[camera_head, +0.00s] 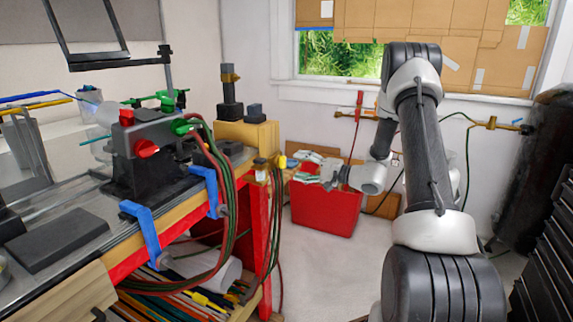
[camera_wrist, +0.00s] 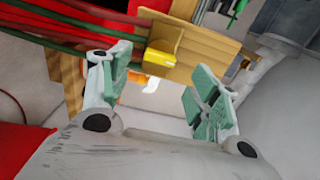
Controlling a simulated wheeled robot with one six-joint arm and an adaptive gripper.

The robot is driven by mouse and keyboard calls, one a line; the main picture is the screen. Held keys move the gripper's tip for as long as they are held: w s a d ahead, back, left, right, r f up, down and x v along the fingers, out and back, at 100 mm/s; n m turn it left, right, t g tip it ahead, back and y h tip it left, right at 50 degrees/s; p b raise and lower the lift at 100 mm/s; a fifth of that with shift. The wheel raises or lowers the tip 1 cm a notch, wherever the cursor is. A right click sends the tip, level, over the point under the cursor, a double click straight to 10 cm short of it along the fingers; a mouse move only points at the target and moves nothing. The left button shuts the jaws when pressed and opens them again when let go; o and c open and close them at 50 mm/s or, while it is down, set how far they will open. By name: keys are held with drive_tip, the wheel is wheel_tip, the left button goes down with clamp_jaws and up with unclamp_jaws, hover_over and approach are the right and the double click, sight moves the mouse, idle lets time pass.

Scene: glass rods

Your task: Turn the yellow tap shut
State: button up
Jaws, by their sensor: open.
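In the wrist view a bright yellow block, apparently the tap (camera_wrist: 158,60), shows just beyond and between my fingers, against a tan wooden part. My gripper (camera_head: 303,167) is to the right of the tap, pointing left towards it. In the wrist view my gripper (camera_wrist: 156,76) is open, its two pale green finger pads well apart with nothing between them. A gap seems to remain between the fingertips and the tap. The tap's handle angle is not clear.
A red bin (camera_head: 325,212) stands below my gripper. Green and red hoses (camera_head: 232,235) hang from the black-based torch machine (camera_head: 150,165) on the workbench, left of the tap. Blue clamps (camera_head: 146,240) grip the bench edge. The floor right of the bench is mostly clear.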

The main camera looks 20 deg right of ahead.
sight(282, 162)
drive_tip(key=x, duration=0.6)
drive_tip(key=c, duration=1)
drive_tip(key=shift+m, duration=8.9)
